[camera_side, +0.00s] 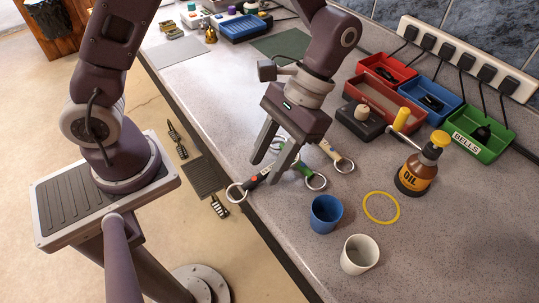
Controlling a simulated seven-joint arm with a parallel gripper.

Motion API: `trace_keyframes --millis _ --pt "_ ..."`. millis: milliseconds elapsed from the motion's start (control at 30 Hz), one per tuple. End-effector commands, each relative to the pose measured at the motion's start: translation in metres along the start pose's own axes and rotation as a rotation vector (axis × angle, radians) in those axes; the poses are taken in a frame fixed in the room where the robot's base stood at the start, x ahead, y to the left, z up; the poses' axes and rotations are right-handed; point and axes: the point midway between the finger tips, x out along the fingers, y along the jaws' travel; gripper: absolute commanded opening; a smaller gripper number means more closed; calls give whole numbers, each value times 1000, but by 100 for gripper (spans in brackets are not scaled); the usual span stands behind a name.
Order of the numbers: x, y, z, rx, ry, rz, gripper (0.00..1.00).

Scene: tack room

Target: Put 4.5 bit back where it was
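Several bits with metal end rings lie near the counter's front edge. One has a dark bar with a red mark (252,182) and a ring (235,192) at its left end. One has a green part (301,167) and a ring (316,181). A third, with a pale bar and a yellow-orange mark (328,149), lies at the right. No size marking is legible, so I cannot tell which is the 4.5 bit. My gripper (266,172) points down with its fingers apart, at the dark bit's right end. The fingers partly hide the bits; contact is unclear.
A blue cup (325,213), a white cup (359,254), a yellow ring (381,207) and an oil bottle (416,168) stand or lie to the right. Red (386,70), blue (432,99) and green (479,135) trays sit behind, below a power strip (465,56).

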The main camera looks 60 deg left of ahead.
Motion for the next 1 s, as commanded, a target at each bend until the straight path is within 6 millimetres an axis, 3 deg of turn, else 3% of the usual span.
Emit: trace_keyframes --millis 167,400,533,867,1000 --pt "-19 1 2 1 5 2 38" --pt "-86 0 2 0 6 2 38" --pt "-112 0 3 0 3 1 38" --pt "-130 -3 8 0 21 7 38" --pt "-147 -28 41 5 205 51 38"
